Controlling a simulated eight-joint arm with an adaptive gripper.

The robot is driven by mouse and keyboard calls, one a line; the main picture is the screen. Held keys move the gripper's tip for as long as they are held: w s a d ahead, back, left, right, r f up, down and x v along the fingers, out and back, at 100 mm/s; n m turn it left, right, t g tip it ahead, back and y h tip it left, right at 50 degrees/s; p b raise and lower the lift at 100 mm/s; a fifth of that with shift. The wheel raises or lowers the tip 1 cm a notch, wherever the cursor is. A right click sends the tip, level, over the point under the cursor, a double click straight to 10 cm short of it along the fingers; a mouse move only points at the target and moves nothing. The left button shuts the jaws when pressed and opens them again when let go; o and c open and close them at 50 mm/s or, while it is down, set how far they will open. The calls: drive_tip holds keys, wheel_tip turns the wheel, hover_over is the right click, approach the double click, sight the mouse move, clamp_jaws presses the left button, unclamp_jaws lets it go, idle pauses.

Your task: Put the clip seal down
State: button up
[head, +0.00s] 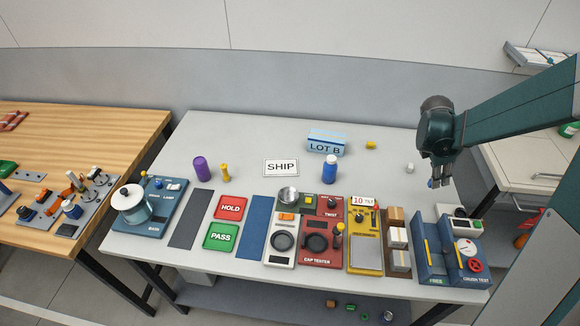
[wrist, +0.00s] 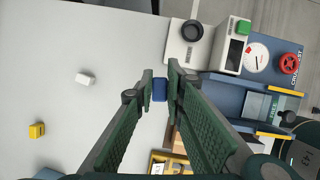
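My gripper (head: 440,182) is above the right end of the grey table (head: 330,210), pointing down. In the wrist view its fingertips (wrist: 160,88) close on a small blue block, which I take to be the clip seal (wrist: 159,92). A bit of its blue shows at the fingertips in the head view (head: 430,184). The fingers hide its sides. It appears held above the table, but the exact height is hard to tell.
A small white piece (head: 409,168) and a yellow piece (head: 371,146) lie on the table. The blue crush test station (head: 449,250) is near the front right corner. A blue-bodied bottle (head: 329,172) stands nearby.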

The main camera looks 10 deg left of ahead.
wheel_tip(320, 180, up, 4)
drive_tip(key=shift+r, duration=0.1)
drive_tip(key=shift+w+a+r, duration=0.1)
drive_tip(key=shift+a+r, duration=0.1)
drive_tip(key=shift+r, duration=0.05)
drive_tip(key=w+a+n, duration=0.1)
drive_tip(key=w+a, duration=0.3)
drive_tip(key=a, duration=0.6)
drive_tip(key=w+a+n+t, duration=0.1)
drive_tip(key=w+a+n, duration=0.15)
drive_tip(key=a, duration=0.75)
drive_tip(key=w+a+n, duration=0.1)
drive_tip(key=w+a, duration=0.3)
drive_tip(key=a, duration=0.6)
drive_tip(key=a+n+t+y, duration=0.1)
drive_tip(key=a+n, duration=0.2)
drive_tip(key=a, duration=2.2)
drive_tip(key=shift+m+y, duration=0.25)
drive_tip(key=shift+y, duration=0.05)
drive_tip(key=shift+s+f, duration=0.2)
drive_tip(key=shift+f, duration=1.1)
drive_tip(key=shift+s+f, duration=0.15)
drive_tip(key=shift+f, duration=1.1)
drive_tip(key=shift+f, duration=0.1)
drive_tip(key=shift+f, duration=3.05)
